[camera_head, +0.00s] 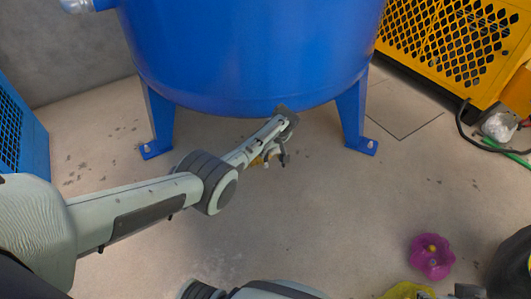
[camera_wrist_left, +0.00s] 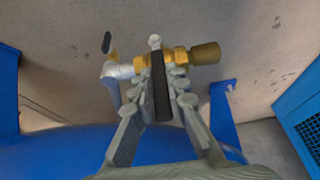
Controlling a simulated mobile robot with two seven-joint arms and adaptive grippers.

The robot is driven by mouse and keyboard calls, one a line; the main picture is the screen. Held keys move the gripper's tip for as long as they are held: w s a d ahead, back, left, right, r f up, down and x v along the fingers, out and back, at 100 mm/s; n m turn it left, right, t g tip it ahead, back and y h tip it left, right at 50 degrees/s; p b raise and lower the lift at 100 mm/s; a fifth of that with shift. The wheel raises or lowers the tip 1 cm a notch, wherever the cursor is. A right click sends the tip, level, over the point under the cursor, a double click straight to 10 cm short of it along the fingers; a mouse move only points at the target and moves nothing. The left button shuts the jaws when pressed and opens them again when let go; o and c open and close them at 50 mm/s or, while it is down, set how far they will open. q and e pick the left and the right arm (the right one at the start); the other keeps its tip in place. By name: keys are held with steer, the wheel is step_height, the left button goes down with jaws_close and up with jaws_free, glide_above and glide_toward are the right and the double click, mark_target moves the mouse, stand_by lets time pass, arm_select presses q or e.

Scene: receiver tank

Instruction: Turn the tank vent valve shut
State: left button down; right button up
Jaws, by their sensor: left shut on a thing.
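The blue tank (camera_head: 250,50) stands on legs at the top of the head view. Under it, the vent valve shows as a small brass piece (camera_head: 268,156), mostly hidden by my gripper. In the left wrist view, its brass body (camera_wrist_left: 178,58) sits between a silver elbow pipe and a brass end fitting (camera_wrist_left: 205,54). Its black lever (camera_wrist_left: 160,88) lies lengthwise between my fingers. My left gripper (camera_head: 280,150) reaches below the tank; in the left wrist view its fingers (camera_wrist_left: 163,84) are shut on the black lever.
Tank legs (camera_head: 357,120) stand either side of my left arm. A yellow mesh-fronted machine (camera_head: 445,40) is at upper right, a blue grille unit (camera_head: 15,125) at left. Hoses lie at the right edge. The middle floor is clear.

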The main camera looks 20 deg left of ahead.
arm_select(q)
steer(key=shift+w+r, duration=0.1)
steer(key=shift+w, duration=0.05)
steer(key=c, duration=1.5)
jaws_free()
steer(key=v, duration=1.1)
steer(key=shift+d+r, duration=0.15)
steer(key=shift+r, duration=0.2)
steer(key=shift+s, duration=0.25)
